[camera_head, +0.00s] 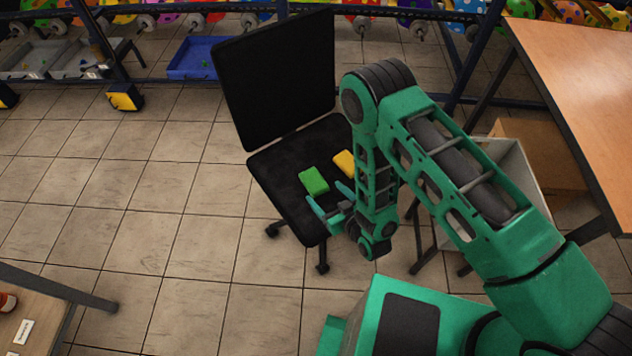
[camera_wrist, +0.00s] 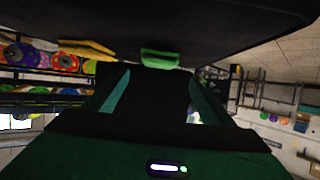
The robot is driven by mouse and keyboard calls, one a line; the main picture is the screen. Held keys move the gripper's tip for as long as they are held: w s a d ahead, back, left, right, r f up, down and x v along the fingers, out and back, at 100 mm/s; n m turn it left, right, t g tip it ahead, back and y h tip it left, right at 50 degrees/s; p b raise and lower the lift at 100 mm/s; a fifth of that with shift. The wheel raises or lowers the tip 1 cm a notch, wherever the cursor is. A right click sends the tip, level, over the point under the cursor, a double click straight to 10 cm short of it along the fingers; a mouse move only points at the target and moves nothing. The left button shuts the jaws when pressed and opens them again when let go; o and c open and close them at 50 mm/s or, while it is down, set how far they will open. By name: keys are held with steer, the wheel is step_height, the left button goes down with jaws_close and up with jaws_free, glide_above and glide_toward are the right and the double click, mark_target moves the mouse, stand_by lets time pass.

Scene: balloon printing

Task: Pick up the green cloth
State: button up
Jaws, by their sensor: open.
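The green cloth (camera_head: 314,181) is a small folded block lying on the black seat of an office chair (camera_head: 278,160). It also shows in the wrist view (camera_wrist: 160,59), at the edge of the dark seat, which fills the top of that picture. My gripper (camera_head: 329,197) is open, its two teal fingers apart, just on the near side of the green cloth. In the wrist view the green cloth appears beyond and between the fingertips (camera_wrist: 160,75). Nothing is between the fingers.
A yellow cloth (camera_head: 345,163) lies on the seat to the right of the green one, partly behind my arm. The chair's tall backrest (camera_head: 275,80) stands behind. A wooden table (camera_head: 580,80) and a pale bin (camera_head: 510,165) are at right.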

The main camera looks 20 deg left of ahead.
mark_target(317, 184)
steer(key=x, duration=0.3)
steer(key=shift+w+a+f, duration=0.2)
steer(key=shift+d+f+x, duration=0.15)
steer(key=shift+x, duration=1.15)
steer(key=shift+d+f+x, duration=0.1)
steer(key=shift+f+x, duration=0.05)
steer(key=shift+x, duration=1.2)
steer(key=shift+c, duration=0.4)
steer(key=c, duration=1.1)
